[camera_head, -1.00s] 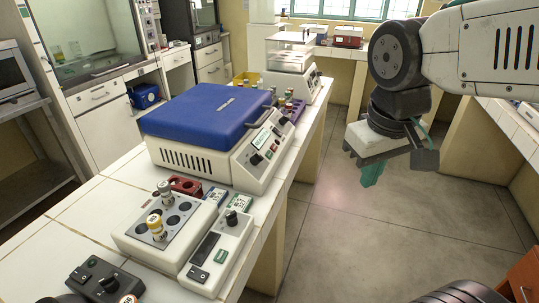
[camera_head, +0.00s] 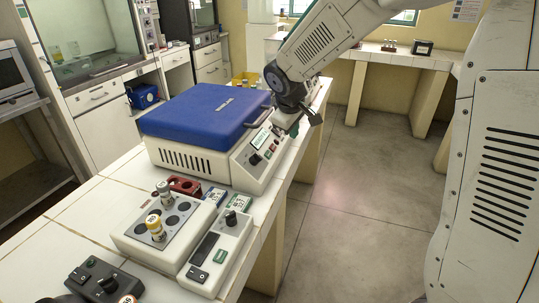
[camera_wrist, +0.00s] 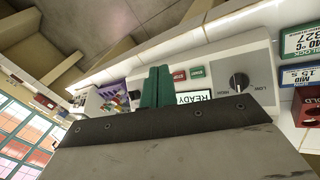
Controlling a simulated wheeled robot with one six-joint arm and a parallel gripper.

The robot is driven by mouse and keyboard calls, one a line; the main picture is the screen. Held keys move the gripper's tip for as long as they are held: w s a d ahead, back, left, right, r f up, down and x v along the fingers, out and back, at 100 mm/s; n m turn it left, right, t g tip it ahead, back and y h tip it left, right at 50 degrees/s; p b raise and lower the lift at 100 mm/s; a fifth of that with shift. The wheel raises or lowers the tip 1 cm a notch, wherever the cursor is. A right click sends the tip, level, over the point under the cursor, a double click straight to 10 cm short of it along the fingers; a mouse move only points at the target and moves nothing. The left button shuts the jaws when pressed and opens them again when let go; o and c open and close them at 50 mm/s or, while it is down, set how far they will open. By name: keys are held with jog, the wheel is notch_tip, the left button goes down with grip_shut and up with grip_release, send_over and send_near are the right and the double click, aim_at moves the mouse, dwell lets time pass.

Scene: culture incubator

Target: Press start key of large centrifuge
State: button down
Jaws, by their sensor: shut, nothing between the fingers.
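The large centrifuge (camera_head: 205,112) has a blue lid and a white body with a sloped control panel. In the wrist view, the panel shows a green START key (camera_wrist: 197,72), a red STOP key (camera_wrist: 179,75), a READY display (camera_wrist: 194,97) and a black knob (camera_wrist: 238,82). My gripper (camera_wrist: 157,70) has its green fingers shut together and empty. The fingers appear left of the STOP and START keys in that view and partly cover the panel. In the head view, my gripper (camera_head: 294,129) is over the panel's far right end. Contact with the panel cannot be told.
A white tube block (camera_head: 130,238) and a small control unit (camera_head: 205,275) stand on the bench in front of the centrifuge. A purple rack (camera_wrist: 112,92) lies beyond the panel in the wrist view. The floor right of the bench is clear.

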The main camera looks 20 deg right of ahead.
aim_at(269, 155)
jog(key=w+a+f, duration=0.3)
jog(key=a+f, duration=0.1)
jog(key=f, duration=0.2)
jog(key=shift+w+a+f, duration=0.15)
jog(key=shift+a+f, duration=0.1)
jog(key=shift+f, duration=0.1)
dwell(2.1)
jog(key=shift+w+a+f, duration=0.2)
jog(key=shift+a+f, duration=0.05)
jog(key=shift+f, duration=0.1)
